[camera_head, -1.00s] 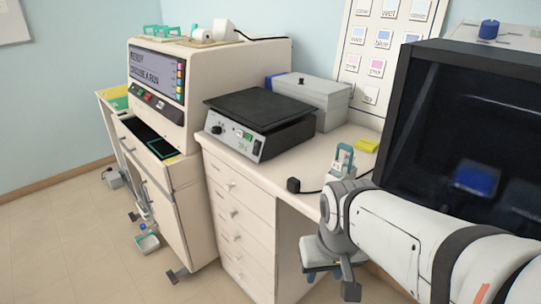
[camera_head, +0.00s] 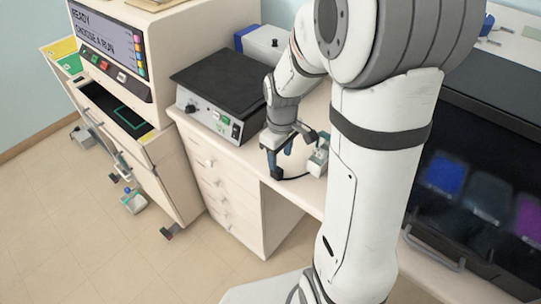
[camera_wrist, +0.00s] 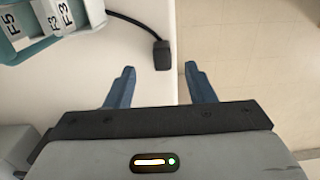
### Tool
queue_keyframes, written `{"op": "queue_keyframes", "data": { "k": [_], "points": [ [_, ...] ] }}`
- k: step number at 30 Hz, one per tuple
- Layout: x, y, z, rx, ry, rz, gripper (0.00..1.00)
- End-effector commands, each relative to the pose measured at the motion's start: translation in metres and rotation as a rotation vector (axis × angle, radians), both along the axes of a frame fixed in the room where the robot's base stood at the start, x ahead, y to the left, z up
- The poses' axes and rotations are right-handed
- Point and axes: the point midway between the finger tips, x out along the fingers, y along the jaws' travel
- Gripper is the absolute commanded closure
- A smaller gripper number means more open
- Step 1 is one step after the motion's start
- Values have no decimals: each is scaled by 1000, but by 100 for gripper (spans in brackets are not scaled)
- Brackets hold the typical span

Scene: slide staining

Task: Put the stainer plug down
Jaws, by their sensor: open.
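The stainer plug (camera_head: 277,173) is a small black block on a black cable. It lies on the white counter close to its front edge. In the wrist view the plug (camera_wrist: 161,55) sits just beyond my fingertips, between their lines, with the cable running off to the upper left. My gripper (camera_wrist: 159,88) is open, its two blue fingers apart and nothing between them. In the head view my gripper (camera_head: 280,155) points down over the counter beside the plug. My wrist hides part of this spot.
A slide rack with labelled slides (camera_wrist: 38,30) stands left of the plug; it also shows in the head view (camera_head: 318,158). A black-topped hot plate (camera_head: 222,90) stands behind on the left. The stainer (camera_head: 130,60) has an open drawer. Floor lies beyond the counter edge.

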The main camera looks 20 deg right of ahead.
Motion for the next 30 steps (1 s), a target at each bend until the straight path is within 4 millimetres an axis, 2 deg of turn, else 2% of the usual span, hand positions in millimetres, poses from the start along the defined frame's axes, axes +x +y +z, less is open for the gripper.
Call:
{"op": "queue_keyframes", "data": {
  "k": [16,26,30],
  "points": [
    [-2,2,-65,0,4,5,51],
    [-2,2,-71,0,0,5,51],
    [-2,2,-71,0,0,5,62]
  ]
}}
